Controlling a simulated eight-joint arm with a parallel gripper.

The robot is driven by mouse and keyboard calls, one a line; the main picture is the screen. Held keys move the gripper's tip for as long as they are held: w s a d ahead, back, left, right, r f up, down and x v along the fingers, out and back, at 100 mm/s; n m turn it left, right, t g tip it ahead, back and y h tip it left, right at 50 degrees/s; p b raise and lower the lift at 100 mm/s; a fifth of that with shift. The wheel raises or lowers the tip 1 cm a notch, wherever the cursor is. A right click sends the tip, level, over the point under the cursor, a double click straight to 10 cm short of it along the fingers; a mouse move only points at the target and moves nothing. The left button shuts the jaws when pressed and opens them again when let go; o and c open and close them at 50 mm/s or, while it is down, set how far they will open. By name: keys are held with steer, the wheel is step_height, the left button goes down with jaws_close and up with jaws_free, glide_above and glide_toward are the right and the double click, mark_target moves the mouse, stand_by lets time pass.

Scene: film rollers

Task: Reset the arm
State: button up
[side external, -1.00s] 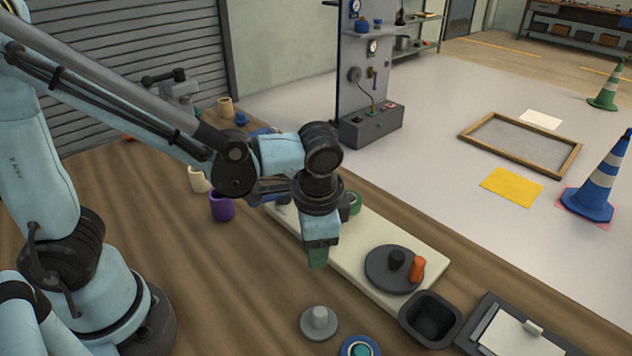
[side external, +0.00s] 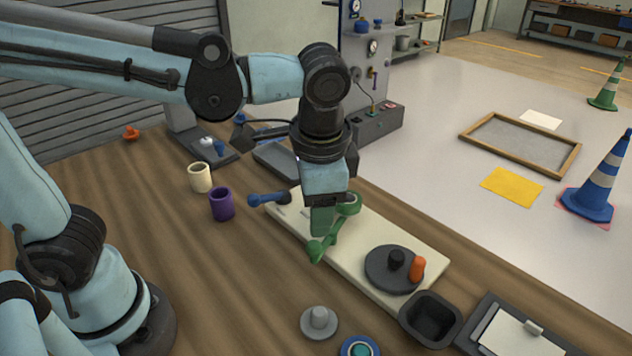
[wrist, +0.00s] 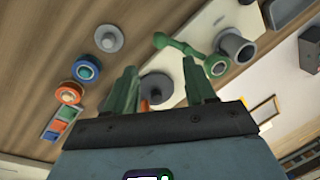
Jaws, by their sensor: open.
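My gripper (side external: 318,230) points down over the cream board, its green fingers held above the work. In the wrist view my gripper (wrist: 160,78) has its two green fingers spread wide apart, with nothing held between them. A green roller-like piece (side external: 332,232) with rounded ends lies at the board's near edge, partly behind my gripper. A blue roller-like piece (side external: 268,199) shows at the board's left end. The cream board (side external: 350,266) lies across the wooden table.
A dark disc (side external: 385,277) with an orange peg (side external: 417,268) sits on the board. A black square cup (side external: 431,319), grey knobbed disc (side external: 319,323) and blue ringed disc (side external: 360,346) stand in front. Purple (side external: 222,205) and cream (side external: 200,178) cups stand left. The near-left table is clear.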

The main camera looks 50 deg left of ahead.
steer(key=a+f+n+t+h, duration=0.1)
steer(key=a+n+t, duration=0.5)
steer(key=a, duration=0.6)
steer(key=shift+a+f+n+h, duration=0.2)
steer(key=shift+f+n+h, duration=0.15)
steer(key=shift+f, duration=0.2)
